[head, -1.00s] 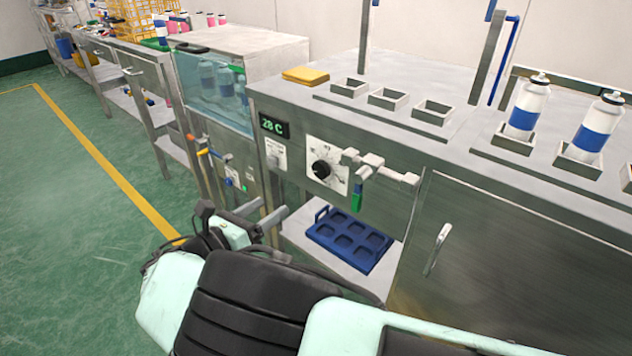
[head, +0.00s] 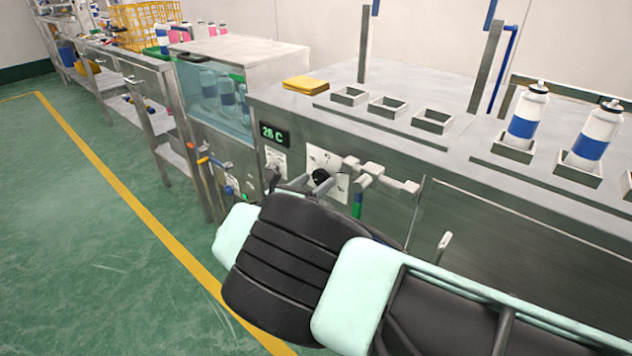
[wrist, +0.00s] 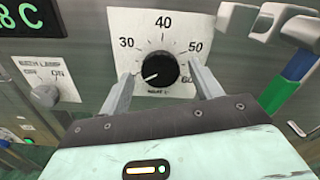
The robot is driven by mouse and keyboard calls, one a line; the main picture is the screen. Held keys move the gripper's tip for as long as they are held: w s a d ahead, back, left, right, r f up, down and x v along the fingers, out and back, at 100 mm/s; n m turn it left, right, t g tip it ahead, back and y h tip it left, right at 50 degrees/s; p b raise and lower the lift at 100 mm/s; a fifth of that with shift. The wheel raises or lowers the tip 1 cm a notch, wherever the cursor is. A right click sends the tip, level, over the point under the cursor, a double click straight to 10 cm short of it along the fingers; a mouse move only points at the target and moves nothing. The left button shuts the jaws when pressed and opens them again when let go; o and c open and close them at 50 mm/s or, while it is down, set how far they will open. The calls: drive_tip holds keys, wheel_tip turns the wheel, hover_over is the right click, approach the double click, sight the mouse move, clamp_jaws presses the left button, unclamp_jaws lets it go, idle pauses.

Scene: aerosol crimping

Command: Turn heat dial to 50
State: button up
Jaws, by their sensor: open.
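The heat dial (wrist: 160,70) is a black round knob on a white scale plate (wrist: 119,21) marked 30, 40, 50 and 60. Its white pointer line points to the lower left, below the 30 mark. My gripper (wrist: 160,83) is open, with one finger on each side of the dial and gaps between fingers and knob. In the head view only a little of the gripper shows near the dial. The green display (head: 273,134) reads 28 C.
Left of the dial is a bath lamp switch (wrist: 45,94). Right of it, grey valve handles (wrist: 274,20) and a green-and-blue lever (wrist: 286,83) stick out close to my right finger. White-and-blue cans (head: 527,117) stand in holders on the bench top.

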drive_tip(key=shift+w+d, duration=0.4)
drive_tip(key=shift+w, duration=0.1)
drive_tip(key=c, duration=1)
drive_tip(key=shift+o, duration=0.2)
drive_tip(key=shift+m, duration=0.3)
